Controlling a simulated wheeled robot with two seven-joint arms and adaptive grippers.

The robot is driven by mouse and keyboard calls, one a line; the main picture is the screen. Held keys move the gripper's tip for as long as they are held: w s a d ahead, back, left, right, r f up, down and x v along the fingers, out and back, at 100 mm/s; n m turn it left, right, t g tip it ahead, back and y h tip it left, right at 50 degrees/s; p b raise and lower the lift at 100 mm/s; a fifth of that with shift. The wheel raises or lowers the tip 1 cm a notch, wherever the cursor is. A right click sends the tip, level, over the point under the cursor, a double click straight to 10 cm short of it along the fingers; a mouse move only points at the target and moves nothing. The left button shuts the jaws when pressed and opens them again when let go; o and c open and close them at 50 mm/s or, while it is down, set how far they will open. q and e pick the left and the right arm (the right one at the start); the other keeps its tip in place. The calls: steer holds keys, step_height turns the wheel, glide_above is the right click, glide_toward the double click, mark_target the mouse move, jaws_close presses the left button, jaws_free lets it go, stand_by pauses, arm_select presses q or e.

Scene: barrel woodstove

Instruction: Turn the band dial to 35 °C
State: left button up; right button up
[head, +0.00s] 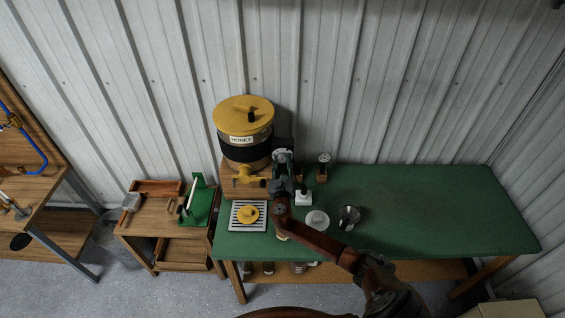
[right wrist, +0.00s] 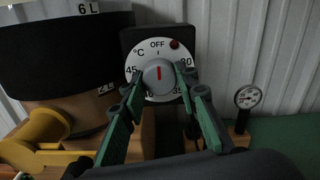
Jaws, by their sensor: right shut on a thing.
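In the head view the gripper mostly hides the dial. My left gripper is not in view.
The yellow-lidded honey barrel (head: 243,118) stands left of the dial, its yellow tap (head: 244,176) in front. A small gauge (head: 324,159) stands to the right.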

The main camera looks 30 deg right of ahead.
steer(key=m+b, duration=0.2)
steer(key=m, duration=0.1)
steer(key=shift+f+m, duration=0.15)
steer(key=shift+m, duration=0.15)
steer(key=m+b, duration=0.2)
steer(key=m, duration=0.2)
steer(key=shift+m+b, duration=0.3)
steer(key=shift+b, duration=0.05)
steer(key=m+b, duration=0.4)
steer(key=m, duration=0.3)
steer(key=shift+a, duration=0.1)
steer(key=m+b, duration=0.4)
steer(key=m, duration=0.2)
steer(key=shift+m, duration=0.3)
steer(key=m+b, duration=0.1)
steer(key=m, duration=0.2)
steer(key=shift+m+b, duration=0.65)
steer(key=shift+m, duration=0.75)
